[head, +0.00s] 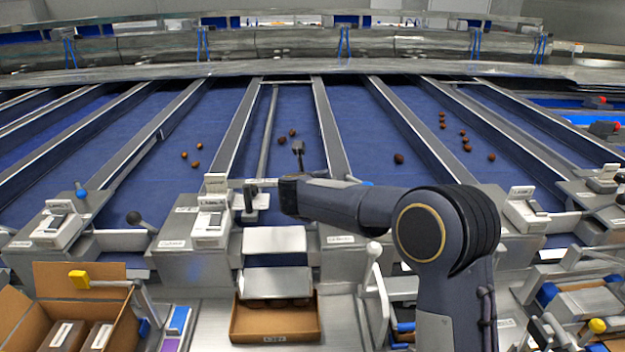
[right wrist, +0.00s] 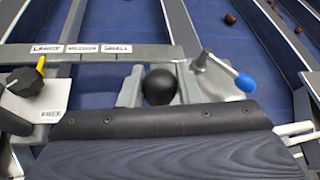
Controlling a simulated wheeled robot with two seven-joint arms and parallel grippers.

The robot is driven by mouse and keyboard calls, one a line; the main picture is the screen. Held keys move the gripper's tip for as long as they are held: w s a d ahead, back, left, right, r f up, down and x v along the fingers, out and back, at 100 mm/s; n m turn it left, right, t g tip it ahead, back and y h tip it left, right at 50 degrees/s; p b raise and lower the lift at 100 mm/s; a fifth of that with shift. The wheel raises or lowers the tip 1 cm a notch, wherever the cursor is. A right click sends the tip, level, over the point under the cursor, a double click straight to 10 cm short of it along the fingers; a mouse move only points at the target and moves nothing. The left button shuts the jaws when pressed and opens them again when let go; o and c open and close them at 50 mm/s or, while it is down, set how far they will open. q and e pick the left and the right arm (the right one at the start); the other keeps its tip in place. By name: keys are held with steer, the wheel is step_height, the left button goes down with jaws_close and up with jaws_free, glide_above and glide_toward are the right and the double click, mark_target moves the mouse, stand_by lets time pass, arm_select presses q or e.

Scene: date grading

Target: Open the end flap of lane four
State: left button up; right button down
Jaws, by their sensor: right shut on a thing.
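My right gripper (head: 252,200) reaches in from the right to the front end of a middle blue lane (head: 290,155). In the right wrist view it is shut on a black ball knob (right wrist: 160,86), with a grey finger on each side. I cannot read a lane number or tell how far the end flap there is open. A metal chute (head: 274,240) lies below the knob, with a cardboard tray (head: 275,337) under it. My left gripper is not in view.
A white control box (head: 210,222) stands left of the knob. A lever with a blue tip (right wrist: 245,82) stands close on its right. Another black knob (head: 134,217) is at the lane to the left. An open carton (head: 80,275) is at the front left.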

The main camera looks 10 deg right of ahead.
steer(key=shift+a+f, duration=0.1)
steer(key=shift+f, duration=0.2)
steer(key=c, duration=1.1)
jaws_free()
steer(key=shift+r, duration=0.15)
steer(key=shift+s, duration=0.1)
steer(key=shift+s+a+r, duration=0.1)
steer(key=shift+s+r, duration=0.05)
steer(key=shift+s, duration=0.1)
steer(key=b+v, duration=0.2)
steer(key=v, duration=0.5)
